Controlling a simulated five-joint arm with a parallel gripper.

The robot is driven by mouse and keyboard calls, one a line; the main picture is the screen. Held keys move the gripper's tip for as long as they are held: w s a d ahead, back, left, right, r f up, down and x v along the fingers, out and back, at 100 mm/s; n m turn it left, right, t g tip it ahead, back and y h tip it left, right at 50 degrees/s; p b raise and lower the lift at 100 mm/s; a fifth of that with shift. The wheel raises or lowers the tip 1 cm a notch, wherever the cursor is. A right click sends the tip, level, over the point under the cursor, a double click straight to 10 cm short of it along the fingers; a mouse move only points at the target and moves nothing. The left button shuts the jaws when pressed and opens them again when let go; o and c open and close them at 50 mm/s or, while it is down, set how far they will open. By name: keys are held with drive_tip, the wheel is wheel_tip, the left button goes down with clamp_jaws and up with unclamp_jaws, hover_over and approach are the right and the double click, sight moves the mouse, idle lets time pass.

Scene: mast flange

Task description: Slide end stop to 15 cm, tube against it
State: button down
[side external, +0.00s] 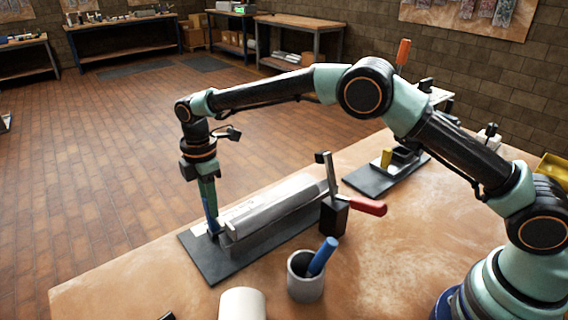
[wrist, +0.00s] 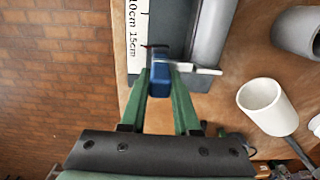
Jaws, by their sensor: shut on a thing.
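The grey tube (side external: 275,206) lies lengthwise in a trough on a dark base plate (side external: 212,267). The tube also shows in the wrist view (wrist: 213,30). My gripper (side external: 211,232) points down at the trough's near-left end. In the wrist view its green fingers (wrist: 160,88) are shut on the blue block of the end stop (wrist: 160,74). A pale bar (wrist: 200,69) extends right from the block, across the tube's end; whether they touch I cannot tell. A red pointer (wrist: 153,46) lies beside the "15cm" mark on the white scale (wrist: 133,35).
A clamp with a red handle (side external: 368,206) stands at the trough's right. A grey cup (side external: 305,285) holding a blue-handled tool and a white cup (side external: 242,304) stand in front. Another dark fixture (side external: 378,180) is behind right. The table's left edge is close to the base plate.

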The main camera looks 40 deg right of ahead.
drive_tip(key=c, duration=0.6)
unclamp_jaws()
drive_tip(key=shift+c, duration=0.2)
wheel_tip(320, 180, up, 12)
drive_tip(key=shift+r, duration=0.15)
